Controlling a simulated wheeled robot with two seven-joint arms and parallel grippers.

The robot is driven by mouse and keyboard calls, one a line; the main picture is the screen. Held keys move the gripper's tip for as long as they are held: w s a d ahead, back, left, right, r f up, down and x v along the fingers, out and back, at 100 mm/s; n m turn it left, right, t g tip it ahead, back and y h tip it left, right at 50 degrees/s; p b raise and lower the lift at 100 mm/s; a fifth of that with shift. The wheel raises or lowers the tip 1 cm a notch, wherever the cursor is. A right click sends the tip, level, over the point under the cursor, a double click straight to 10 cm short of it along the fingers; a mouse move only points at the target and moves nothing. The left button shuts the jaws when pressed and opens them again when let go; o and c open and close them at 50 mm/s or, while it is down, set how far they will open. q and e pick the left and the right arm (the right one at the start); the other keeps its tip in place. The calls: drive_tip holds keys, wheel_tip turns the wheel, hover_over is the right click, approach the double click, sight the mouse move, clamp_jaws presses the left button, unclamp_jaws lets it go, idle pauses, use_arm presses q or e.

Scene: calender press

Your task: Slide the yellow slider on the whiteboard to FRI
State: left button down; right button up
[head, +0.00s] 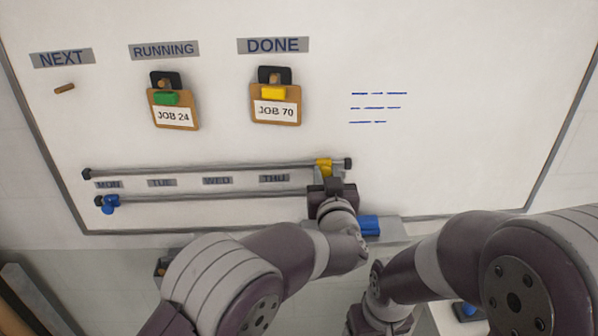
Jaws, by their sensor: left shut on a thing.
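The yellow slider (324,166) sits near the right end of the upper rail (220,170) on the whiteboard (450,60). It is to the right of the THU label (274,179). My left gripper (328,182) reaches up to it from below and is shut on it; the fingertips are partly hidden by the gripper body. Any FRI label is hidden behind my left gripper. MON (108,184), TUE (162,183) and WED (217,181) labels lie further left under the upper rail. My right arm shows at lower right, but its gripper jaws cannot be made out.
A blue slider (109,204) is at the left end of the lower rail (210,198). Tags JOB 24 (173,116) and JOB 70 (276,112) hang above. A blue block (369,225) rests on the ledge right of my left gripper.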

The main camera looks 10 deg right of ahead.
use_arm(q)
drive_tip(key=shift+s+d+r, duration=0.1)
drive_tip(key=shift+d+r, duration=0.1)
drive_tip(key=shift+d, duration=0.95)
drive_tip(key=shift+a, duration=0.1)
use_arm(e)
drive_tip(key=shift+d+r, duration=0.15)
drive_tip(key=shift+r, duration=0.15)
use_arm(q)
drive_tip(key=c, duration=0.8)
unclamp_jaws()
drive_tip(key=shift+c, duration=0.2)
drive_tip(key=shift+d+f, duration=0.1)
drive_tip(key=shift+d, duration=0.15)
use_arm(e)
drive_tip(key=shift+d, duration=0.2)
use_arm(q)
drive_tip(key=shift+a, duration=0.1)
